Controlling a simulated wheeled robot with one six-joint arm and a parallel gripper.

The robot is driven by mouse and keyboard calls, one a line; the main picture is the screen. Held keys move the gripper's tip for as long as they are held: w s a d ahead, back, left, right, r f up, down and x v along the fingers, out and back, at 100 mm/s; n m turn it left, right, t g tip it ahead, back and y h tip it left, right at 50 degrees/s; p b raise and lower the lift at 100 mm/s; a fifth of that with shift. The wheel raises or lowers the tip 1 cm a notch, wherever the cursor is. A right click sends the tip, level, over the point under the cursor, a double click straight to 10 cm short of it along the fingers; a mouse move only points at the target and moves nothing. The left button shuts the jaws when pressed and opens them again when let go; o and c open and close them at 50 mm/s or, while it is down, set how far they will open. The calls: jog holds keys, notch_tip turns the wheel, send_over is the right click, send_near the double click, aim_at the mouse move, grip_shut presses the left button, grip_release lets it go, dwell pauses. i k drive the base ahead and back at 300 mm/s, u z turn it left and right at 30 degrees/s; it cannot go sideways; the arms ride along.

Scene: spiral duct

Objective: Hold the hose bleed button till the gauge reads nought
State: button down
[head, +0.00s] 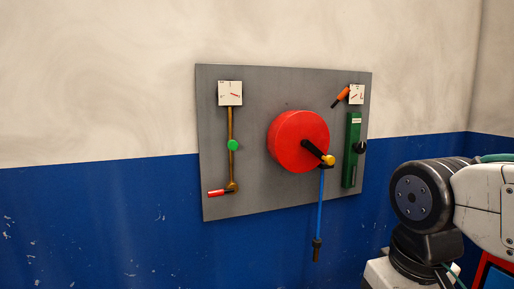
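A red round reel (297,140) is mounted on a grey wall panel (262,195), with a black arm (313,149) across its face. A yellow knob (328,160) sits at its lower right, where a blue hose (321,200) hangs down to a dark nozzle (317,250). A green round button (233,145) is on a brass pipe (230,120) at the left. I cannot tell which is the bleed button. A white gauge (230,93) tops the pipe; another gauge (356,94) is at upper right. Their readings are too small to read. My gripper is out of view.
A red-handled lever (217,193) is at the pipe's foot. A green upright box (351,155) with a black knob (360,147) is at the panel's right, below an orange handle (343,94). My arm fills the lower right. The space before the panel's left looks clear.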

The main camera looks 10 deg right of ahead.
aim_at(232, 145)
jog(key=k, duration=1)
jog(key=u, duration=1.15)
jog(key=i, duration=1.65)
jog(key=z, duration=1)
